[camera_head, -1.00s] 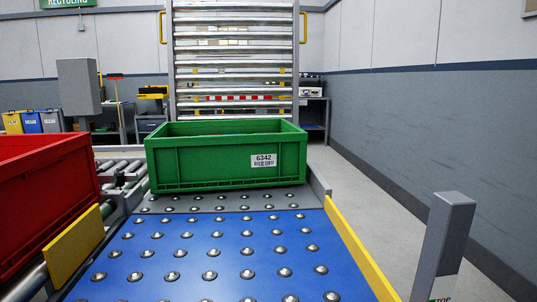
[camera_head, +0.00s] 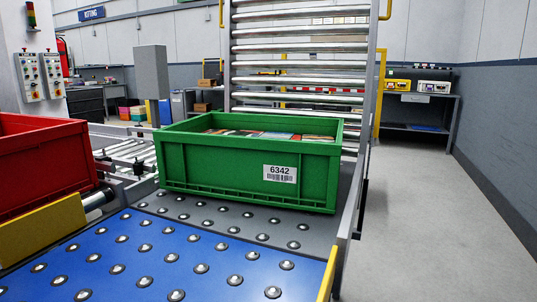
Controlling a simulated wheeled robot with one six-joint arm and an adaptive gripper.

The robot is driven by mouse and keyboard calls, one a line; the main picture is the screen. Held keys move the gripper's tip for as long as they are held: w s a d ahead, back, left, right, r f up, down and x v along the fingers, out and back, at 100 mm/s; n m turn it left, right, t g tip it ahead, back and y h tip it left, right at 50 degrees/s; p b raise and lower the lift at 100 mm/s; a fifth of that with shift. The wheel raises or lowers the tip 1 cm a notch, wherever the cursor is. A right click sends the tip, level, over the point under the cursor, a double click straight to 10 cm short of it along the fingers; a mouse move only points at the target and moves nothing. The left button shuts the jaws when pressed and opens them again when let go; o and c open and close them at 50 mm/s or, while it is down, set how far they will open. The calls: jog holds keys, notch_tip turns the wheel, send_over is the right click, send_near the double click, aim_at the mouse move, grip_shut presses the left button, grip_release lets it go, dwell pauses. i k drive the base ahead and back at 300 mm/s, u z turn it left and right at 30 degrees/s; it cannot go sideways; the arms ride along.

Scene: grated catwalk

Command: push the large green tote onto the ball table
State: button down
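The large green tote (camera_head: 225,164) carries a white label reading 6342 and holds several flat items, partly hidden by its walls. It stands upright on a grey studded transfer plate (camera_head: 215,212), in front of a roller conveyor (camera_head: 300,62). The blue ball table (camera_head: 150,262), studded with metal balls, lies in front of that grey plate, and the blue surface is bare. My gripper is not in view.
A red tote (camera_head: 45,160) stands at the left behind a yellow stop plate (camera_head: 45,228). A yellow edge guard (camera_head: 327,275) borders the ball table's right. Open grey floor (camera_head: 430,220) lies right. A grey post box (camera_head: 151,72) stands behind.

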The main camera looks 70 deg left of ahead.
aim_at(289, 162)
jog(key=i, duration=1.7)
jog(key=u, duration=3.7)
